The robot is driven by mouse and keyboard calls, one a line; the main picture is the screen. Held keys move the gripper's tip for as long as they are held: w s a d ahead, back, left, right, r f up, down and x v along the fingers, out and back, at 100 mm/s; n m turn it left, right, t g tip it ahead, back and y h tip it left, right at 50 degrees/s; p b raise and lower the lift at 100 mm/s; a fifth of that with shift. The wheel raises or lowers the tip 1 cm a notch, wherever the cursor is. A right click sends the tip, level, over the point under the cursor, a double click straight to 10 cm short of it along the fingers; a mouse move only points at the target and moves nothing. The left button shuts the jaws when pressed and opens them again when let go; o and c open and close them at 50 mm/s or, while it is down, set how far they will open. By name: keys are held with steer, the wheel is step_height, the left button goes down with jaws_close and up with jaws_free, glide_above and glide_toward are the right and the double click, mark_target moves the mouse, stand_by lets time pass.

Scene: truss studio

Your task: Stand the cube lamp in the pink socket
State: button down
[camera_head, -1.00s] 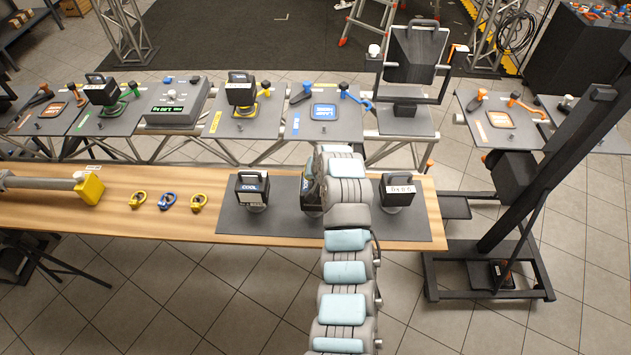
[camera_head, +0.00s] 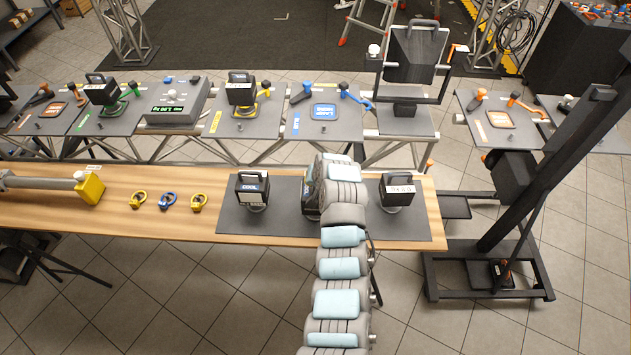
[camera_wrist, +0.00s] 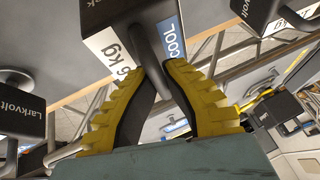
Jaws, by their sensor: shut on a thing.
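My gripper (camera_wrist: 160,78) has yellow ribbed fingers shut on the dark handle of a black cube lamp (camera_wrist: 118,14). The lamp has a white "kg" label and a blue "COOL" label. In the head view my arm partly hides this lamp (camera_head: 309,196), over the middle of the dark mat; whether it touches the mat cannot be told. Another cube lamp (camera_head: 252,187) stands on the mat to the left, and one (camera_head: 397,190) to the right. I cannot make out a pink socket in either view.
The mat (camera_head: 285,228) lies on a wooden bench with several shackles (camera_head: 168,201) to the left. Behind are grey stations, including a blue-marked one (camera_head: 324,111), and yellow and green ones bearing lamps (camera_head: 240,92). A black stand (camera_head: 550,165) rises at right.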

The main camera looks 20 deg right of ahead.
steer(key=shift+f, duration=0.1)
steer(key=c, duration=1.2)
jaws_free()
steer(key=shift+c, duration=0.2)
steer(key=shift+r, duration=0.2)
